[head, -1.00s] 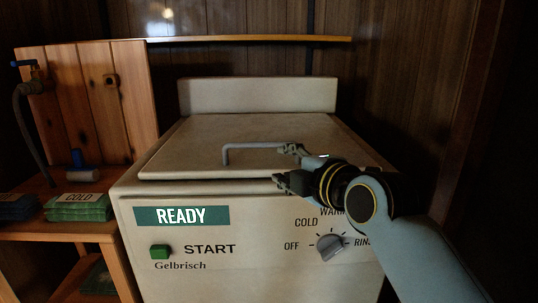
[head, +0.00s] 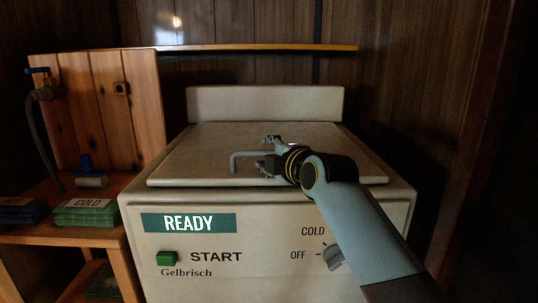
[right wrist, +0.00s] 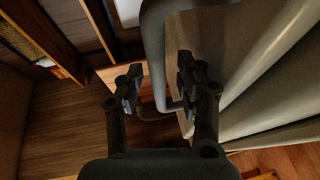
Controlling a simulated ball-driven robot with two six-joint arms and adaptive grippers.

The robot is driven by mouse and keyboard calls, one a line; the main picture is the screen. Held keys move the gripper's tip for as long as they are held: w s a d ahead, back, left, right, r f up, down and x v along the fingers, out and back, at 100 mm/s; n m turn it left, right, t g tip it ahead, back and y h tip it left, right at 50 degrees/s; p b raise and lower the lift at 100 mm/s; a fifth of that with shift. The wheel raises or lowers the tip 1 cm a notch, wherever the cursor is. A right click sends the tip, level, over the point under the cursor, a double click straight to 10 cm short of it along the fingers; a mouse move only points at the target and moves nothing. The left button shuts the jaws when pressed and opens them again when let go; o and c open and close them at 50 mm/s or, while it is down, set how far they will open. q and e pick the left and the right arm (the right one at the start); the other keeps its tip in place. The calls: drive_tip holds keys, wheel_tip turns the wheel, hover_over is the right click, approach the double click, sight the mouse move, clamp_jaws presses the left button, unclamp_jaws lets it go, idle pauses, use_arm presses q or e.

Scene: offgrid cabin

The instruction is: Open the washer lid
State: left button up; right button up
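The washer (head: 280,225) stands in the middle, and its beige lid (head: 200,150) lies flat and shut on top. A grey bar handle (head: 245,153) sticks up near the front of the lid. My right gripper (head: 269,153) is open at the right end of the handle. In the right wrist view, the grey handle (right wrist: 154,50) shows between the two spread fingers of this gripper (right wrist: 158,80). I cannot tell whether a finger touches it. The gripper hides the handle's right end. My left gripper is out of view.
The washer front has a READY display (head: 188,223), a green START button (head: 166,258) and a dial (head: 333,257), partly hidden by my right arm. A shelf (head: 240,47) runs behind the washer.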

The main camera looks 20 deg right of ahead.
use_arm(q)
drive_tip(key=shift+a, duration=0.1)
use_arm(e)
clamp_jaws()
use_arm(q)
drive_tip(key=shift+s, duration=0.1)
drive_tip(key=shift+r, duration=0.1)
use_arm(e)
drive_tip(key=shift+r, duration=0.1)
